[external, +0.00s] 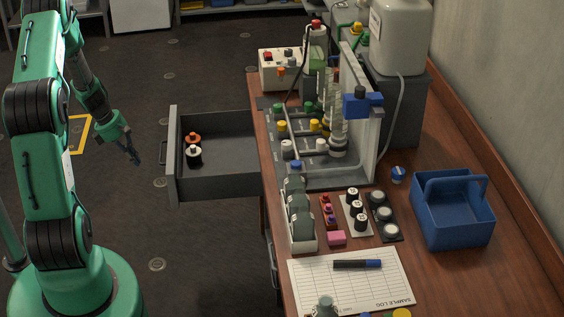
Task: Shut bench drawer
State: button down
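The bench drawer (222,186) is grey and stands pulled well out from the left side of the wooden bench (403,275). Its front panel (174,165) faces left and carries a handle (162,158) on its outer face. An orange-topped item (193,138) and a white item with a dark top (194,156) sit inside the drawer near its front. My gripper (135,160) is to the left of the handle, apart from it, pointing down. Its fingers are small and dark here, and whether they are open or shut is not clear.
The bench top holds a rack of bottles and valves (318,165), a blue carrier (452,222), small vials (352,205) and a sample log sheet (350,283) with a marker. A wall (520,100) is at the right. The floor around the drawer front is clear.

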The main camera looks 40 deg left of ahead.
jog(key=w+d+f+b, duration=0.3)
jog(key=w+d+f, duration=0.2)
jog(key=f, duration=0.4)
jog(key=shift+w+d+f, duration=0.15)
jog(key=shift+w+d, duration=0.1)
dwell(0.3)
dwell(0.4)
jog(key=w+d+p, duration=0.6)
jog(key=w+d, duration=1.5)
jog(key=shift+w+d+p, duration=0.4)
jog(key=shift+a, duration=0.1)
